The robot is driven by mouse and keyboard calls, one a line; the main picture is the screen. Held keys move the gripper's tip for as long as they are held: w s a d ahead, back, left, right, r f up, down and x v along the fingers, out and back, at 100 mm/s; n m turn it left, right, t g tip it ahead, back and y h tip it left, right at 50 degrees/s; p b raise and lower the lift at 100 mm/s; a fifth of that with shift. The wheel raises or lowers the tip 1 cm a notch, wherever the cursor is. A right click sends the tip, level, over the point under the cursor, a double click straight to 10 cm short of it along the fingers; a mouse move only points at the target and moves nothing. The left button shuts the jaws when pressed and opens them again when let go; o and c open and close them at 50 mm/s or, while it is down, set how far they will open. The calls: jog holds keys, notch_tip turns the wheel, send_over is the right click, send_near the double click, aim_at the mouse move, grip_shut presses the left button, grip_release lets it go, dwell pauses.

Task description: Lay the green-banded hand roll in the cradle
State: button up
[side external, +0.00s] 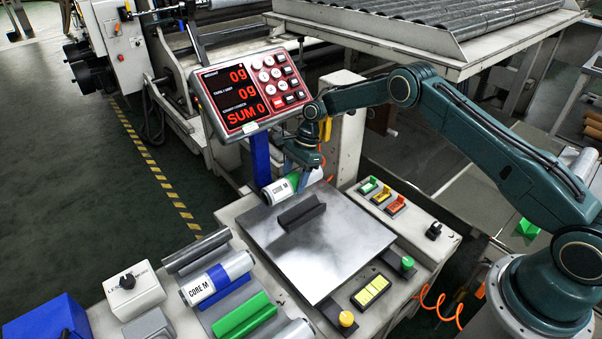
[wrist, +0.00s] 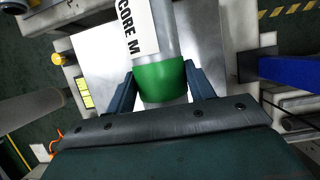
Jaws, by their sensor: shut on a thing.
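The green-banded hand roll (side external: 284,188), white-labelled "CORE M", is in my gripper (side external: 303,165) beyond the far edge of the steel scale plate (side external: 345,240). In the wrist view its green band (wrist: 162,80) lies between the two jaws of my gripper (wrist: 162,85), which are shut on it. The roll appears raised near plate height; its exact clearance cannot be told. A dark V-shaped block (side external: 302,213), which looks like the cradle, sits empty on the plate, nearer the side camera than the roll. I cannot make out the cradle in the wrist view.
A blue-banded roll (side external: 217,278) and a green piece (side external: 243,318) lie on the left of the bench. The scale display (side external: 250,90) on its blue post (side external: 260,158) stands close to the gripper. Switches (side external: 382,196) line the plate's right. A yellow knob (side external: 346,319) stands in front.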

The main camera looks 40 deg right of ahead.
jog(key=shift+w+d+f, duration=0.1)
jog(key=shift+d+f, duration=0.15)
jog(key=shift+d, duration=0.7)
jog(key=shift+w+d+f, duration=0.1)
jog(key=shift+d+f, duration=0.15)
jog(key=shift+d, duration=0.7)
jog(key=shift+f, duration=0.25)
jog(key=shift+f, duration=4.95)
jog(key=o, duration=1.2)
jog(key=shift+o, duration=0.2)
jog(key=shift+r, duration=0.1)
jog(key=v, duration=1.3)
jog(key=shift+d+r, duration=0.1)
jog(key=shift+r, duration=0.15)
